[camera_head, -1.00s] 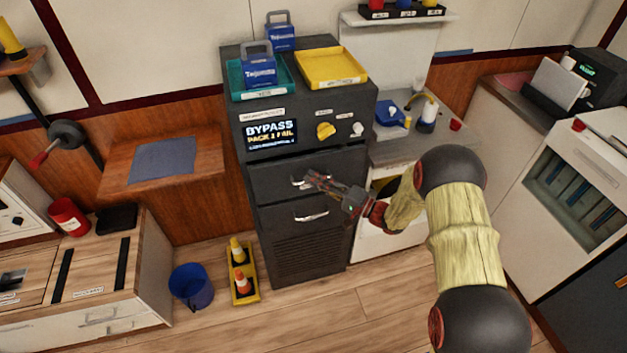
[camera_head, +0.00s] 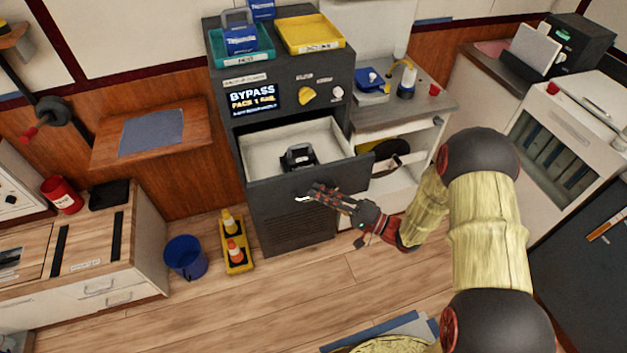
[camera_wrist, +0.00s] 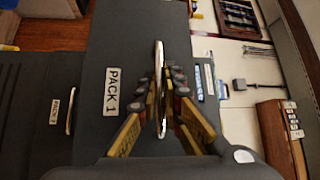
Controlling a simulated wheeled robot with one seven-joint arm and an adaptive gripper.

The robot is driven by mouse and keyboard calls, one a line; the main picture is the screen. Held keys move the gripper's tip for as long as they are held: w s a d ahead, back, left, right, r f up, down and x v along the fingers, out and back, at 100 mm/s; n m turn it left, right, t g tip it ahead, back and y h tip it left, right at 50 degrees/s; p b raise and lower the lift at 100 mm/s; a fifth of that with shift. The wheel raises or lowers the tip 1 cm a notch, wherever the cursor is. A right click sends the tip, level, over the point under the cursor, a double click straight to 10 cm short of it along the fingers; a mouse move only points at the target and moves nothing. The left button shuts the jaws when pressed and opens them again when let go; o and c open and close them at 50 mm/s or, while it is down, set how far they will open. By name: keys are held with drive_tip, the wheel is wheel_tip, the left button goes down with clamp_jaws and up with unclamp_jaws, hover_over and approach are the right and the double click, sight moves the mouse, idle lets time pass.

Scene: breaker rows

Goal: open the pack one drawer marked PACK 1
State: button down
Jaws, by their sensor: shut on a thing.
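The PACK 1 drawer (camera_head: 352,172) is pulled out of the dark cabinet, showing its pale inside. A black pack with a handle (camera_head: 299,157) sits in it. The wrist view shows the PACK 1 label (camera_wrist: 112,92) on its dark front, beside a vertical metal handle (camera_wrist: 159,60). My gripper (camera_head: 314,191) is at the drawer's front. In the wrist view its fingers (camera_wrist: 163,85) are shut on the handle, one on each side. The PACK 2 front (camera_wrist: 38,100), with its own label and handle, lies to the left there and looks closed.
The cabinet screen (camera_head: 253,97) reads BYPASS and PACK 1 FAIL. Teal (camera_head: 240,58) and yellow (camera_head: 312,36) trays stand on top. A blue bucket (camera_head: 185,257) and a yellow tray with cones (camera_head: 237,243) are on the floor left.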

drive_tip(key=shift+s+d+f, duration=0.1)
drive_tip(key=shift+s+d, duration=0.05)
drive_tip(key=shift+s, duration=0.35)
drive_tip(key=shift+s+d, duration=0.15)
drive_tip(key=shift+s, duration=0.35)
drive_tip(key=c, duration=2)
unclamp_jaws()
drive_tip(key=shift+c, duration=0.2)
drive_tip(key=shift+o, duration=0.6)
drive_tip(key=v, duration=1.2)
